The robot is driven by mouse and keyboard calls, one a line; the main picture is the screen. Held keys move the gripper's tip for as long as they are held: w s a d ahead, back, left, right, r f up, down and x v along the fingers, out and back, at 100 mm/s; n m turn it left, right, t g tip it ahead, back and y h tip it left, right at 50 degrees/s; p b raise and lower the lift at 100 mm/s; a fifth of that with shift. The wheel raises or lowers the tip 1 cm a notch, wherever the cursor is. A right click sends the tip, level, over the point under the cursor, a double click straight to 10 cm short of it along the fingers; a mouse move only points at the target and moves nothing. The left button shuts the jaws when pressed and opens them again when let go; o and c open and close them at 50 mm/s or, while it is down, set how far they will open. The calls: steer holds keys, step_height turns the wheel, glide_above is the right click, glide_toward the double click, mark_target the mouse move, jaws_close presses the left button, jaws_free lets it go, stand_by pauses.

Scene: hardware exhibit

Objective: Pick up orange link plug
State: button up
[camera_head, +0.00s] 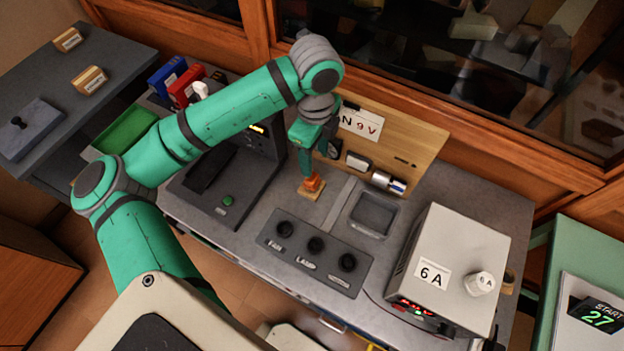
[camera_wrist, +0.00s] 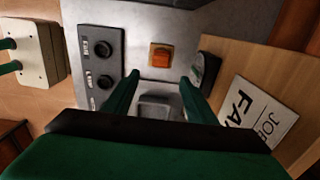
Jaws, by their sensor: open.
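The orange link plug (camera_head: 311,184) sits on a small tan square base on the grey bench, left of a shallow square tray. In the wrist view the plug (camera_wrist: 161,58) shows past the fingertips, roughly centred between them sideways. My gripper (camera_head: 306,168) points down close above the plug, partly covering its top in the head view. In the wrist view my gripper (camera_wrist: 160,77) is open with its two green fingers apart and nothing between them. I cannot tell the exact height gap.
A dark panel with several knobs (camera_head: 315,245) lies in front of the plug. The shallow tray (camera_head: 373,213) is to its right, and a grey 6A box (camera_head: 452,265) stands further right. An upright wooden board (camera_head: 400,140) is behind. A dark console (camera_head: 225,180) is left.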

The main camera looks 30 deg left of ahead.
mark_target(312, 177)
steer(key=f, duration=0.4)
steer(key=shift+w+a+f, duration=0.1)
steer(key=shift+w+f, duration=0.05)
steer(key=shift+w, duration=0.1)
steer(key=shift+s+a+f, duration=0.15)
steer(key=shift+f, duration=1.4)
steer(key=shift+s+a+f, duration=0.1)
steer(key=shift+f, duration=1.45)
steer(key=c, duration=1.1)
